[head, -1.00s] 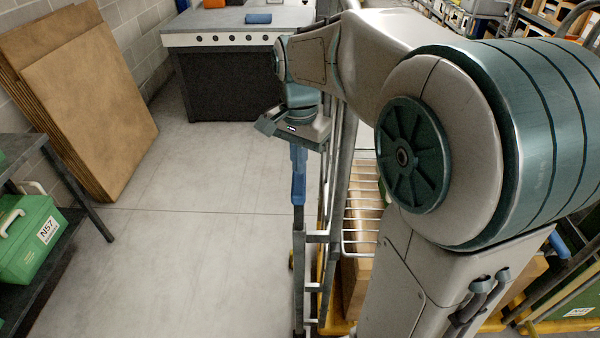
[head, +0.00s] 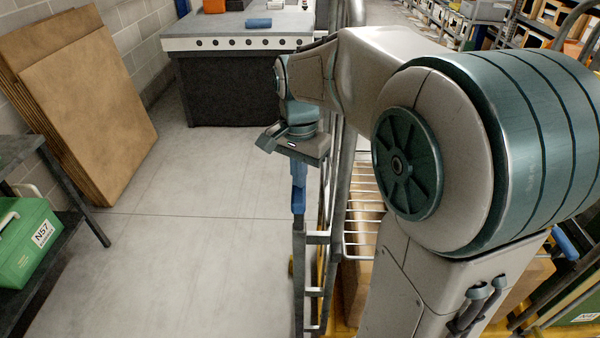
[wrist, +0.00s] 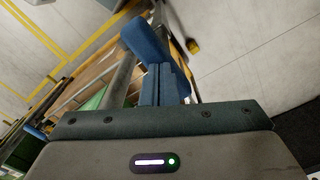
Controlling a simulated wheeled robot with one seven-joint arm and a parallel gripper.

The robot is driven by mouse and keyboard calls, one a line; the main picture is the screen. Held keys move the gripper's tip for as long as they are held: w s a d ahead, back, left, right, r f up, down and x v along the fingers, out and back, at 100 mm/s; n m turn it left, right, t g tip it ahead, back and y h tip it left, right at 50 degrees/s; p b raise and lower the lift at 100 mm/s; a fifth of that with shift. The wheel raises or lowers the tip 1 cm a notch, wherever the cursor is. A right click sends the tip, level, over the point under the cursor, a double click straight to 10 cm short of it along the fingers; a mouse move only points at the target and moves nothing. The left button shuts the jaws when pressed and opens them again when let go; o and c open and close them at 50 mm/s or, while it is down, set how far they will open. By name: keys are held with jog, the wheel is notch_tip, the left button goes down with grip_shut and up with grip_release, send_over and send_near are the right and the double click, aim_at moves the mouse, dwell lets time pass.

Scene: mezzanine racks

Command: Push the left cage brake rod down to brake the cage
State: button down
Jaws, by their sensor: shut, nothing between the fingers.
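The left cage brake rod shows in the head view as a blue handle (head: 298,203) at the left edge of the cage (head: 317,238). My gripper (head: 299,185) is shut and empty, pointing down directly above the handle. Its blue fingertips appear to meet the handle's top, though the similar colours hide the exact contact. In the wrist view my shut fingers (wrist: 164,70) lie side by side, with the blue handle (wrist: 145,40) just beyond their tips. The rod's lower end is hard to make out.
A grey workbench (head: 235,42) stands behind. Brown boards (head: 95,110) lean on the left wall, near a shelf with a green box (head: 30,240). Cartons sit inside the cage to the right. The floor left of the cage is clear.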

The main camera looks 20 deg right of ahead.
jog(key=shift+f+b, duration=0.65)
jog(key=shift+f, duration=0.5)
notch_tip(320, 180, up, 8)
jog(key=p, duration=0.6)
jog(key=shift+f, duration=0.25)
jog(key=shift+f, duration=0.1)
